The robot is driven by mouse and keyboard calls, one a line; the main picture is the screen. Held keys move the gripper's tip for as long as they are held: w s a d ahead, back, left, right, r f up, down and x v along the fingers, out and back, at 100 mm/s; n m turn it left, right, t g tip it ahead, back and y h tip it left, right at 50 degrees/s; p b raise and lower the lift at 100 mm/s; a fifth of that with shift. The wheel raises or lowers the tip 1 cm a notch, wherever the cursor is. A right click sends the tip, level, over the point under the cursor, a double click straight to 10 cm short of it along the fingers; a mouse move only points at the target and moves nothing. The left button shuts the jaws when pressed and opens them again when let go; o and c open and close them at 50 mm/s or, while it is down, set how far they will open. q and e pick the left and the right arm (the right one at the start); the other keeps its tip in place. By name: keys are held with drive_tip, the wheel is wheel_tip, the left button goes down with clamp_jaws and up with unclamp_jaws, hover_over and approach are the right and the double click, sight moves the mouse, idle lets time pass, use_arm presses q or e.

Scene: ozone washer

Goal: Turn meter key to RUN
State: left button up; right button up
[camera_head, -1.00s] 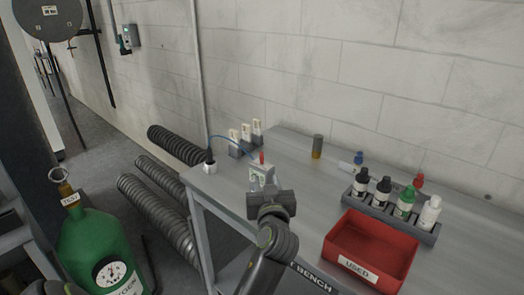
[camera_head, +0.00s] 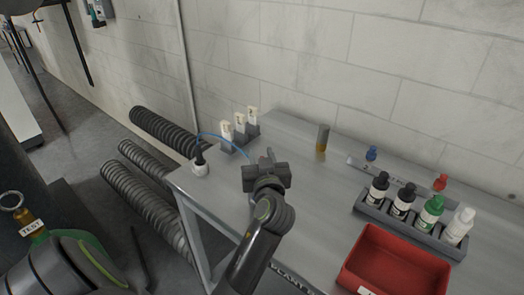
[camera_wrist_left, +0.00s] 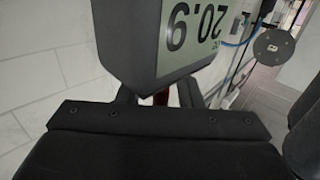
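My left gripper (camera_head: 266,165) is over the back left of the bench, in front of the meter, and hides most of it in the head view. In the left wrist view the meter (camera_wrist_left: 150,30) is close, a dark housing with a grey display reading 20.9 upside down. Below the housing a red part (camera_wrist_left: 160,97) shows between the two fingers of my left gripper (camera_wrist_left: 158,92). The fingers stand apart with gaps beside it; their tips are partly hidden by the housing. I cannot make out a key or its marks. My right gripper is out of view.
The bench (camera_head: 310,215) holds a red bin (camera_head: 352,270), a rack of bottles (camera_head: 400,222), an amber vial (camera_head: 322,140) and small white-labelled items (camera_head: 239,122). A blue tube runs from a white fitting (camera_head: 200,169) behind my left gripper. Ribbed hoses (camera_head: 140,205) lie left of the bench.

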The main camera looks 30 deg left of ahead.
use_arm(q)
drive_tip(key=shift+s+d+r, duration=0.1)
drive_tip(key=shift+s+d, duration=0.2)
drive_tip(key=shift+c, duration=2.2)
clamp_jaws()
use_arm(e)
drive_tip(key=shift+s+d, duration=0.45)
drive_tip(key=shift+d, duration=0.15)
